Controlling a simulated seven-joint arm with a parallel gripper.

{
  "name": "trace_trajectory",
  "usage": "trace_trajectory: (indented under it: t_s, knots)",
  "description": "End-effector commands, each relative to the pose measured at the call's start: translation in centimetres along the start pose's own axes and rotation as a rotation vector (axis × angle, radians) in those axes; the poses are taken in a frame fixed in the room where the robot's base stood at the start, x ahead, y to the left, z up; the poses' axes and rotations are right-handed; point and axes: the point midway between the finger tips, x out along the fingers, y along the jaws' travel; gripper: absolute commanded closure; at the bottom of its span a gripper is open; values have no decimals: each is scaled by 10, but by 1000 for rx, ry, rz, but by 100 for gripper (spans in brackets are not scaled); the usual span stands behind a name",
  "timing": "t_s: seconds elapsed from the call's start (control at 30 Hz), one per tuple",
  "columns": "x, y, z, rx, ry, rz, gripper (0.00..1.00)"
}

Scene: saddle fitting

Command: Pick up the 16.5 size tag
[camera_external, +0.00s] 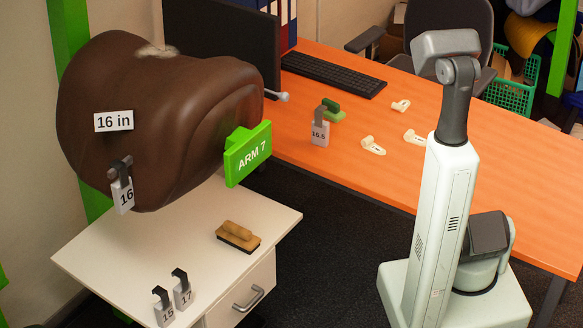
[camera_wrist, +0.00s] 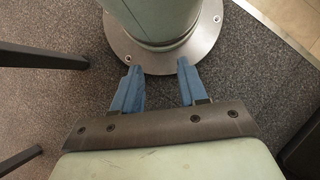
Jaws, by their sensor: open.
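The 16.5 size tag (camera_external: 320,133) is a light grey tag with a dark hook on top. It stands on the orange desk, right of the saddle, close to a small green block (camera_external: 333,110). My gripper shows in the wrist view (camera_wrist: 157,82), with two blue fingers apart and nothing between them. Beyond the fingers is my own round base on the dark floor. In the external view my arm stands folded upright at the right, well away from the tag, and the fingers cannot be made out there. The wrist view does not show the tag.
A brown saddle (camera_external: 170,120) bears a "16 in" label and a 16 tag (camera_external: 122,190). Tags 15 (camera_external: 163,308) and 17 (camera_external: 182,291) and a brush (camera_external: 238,237) are on the white cabinet. Cream pieces (camera_external: 373,146) lie on the desk.

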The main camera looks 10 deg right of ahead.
Motion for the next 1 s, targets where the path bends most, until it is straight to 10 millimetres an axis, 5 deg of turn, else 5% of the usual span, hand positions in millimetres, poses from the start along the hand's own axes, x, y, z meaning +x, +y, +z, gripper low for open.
trace_trajectory:
  t_s: [0.3,0.5,0.77,1.0]
  knots:
    - [0,0,0,0,0,0,57]
    - [0,0,0,0,0,0,40]
    - [-2,-2,-1,6,1,-5,40]
    - [-37,-45,-18,111,10,-116,40]
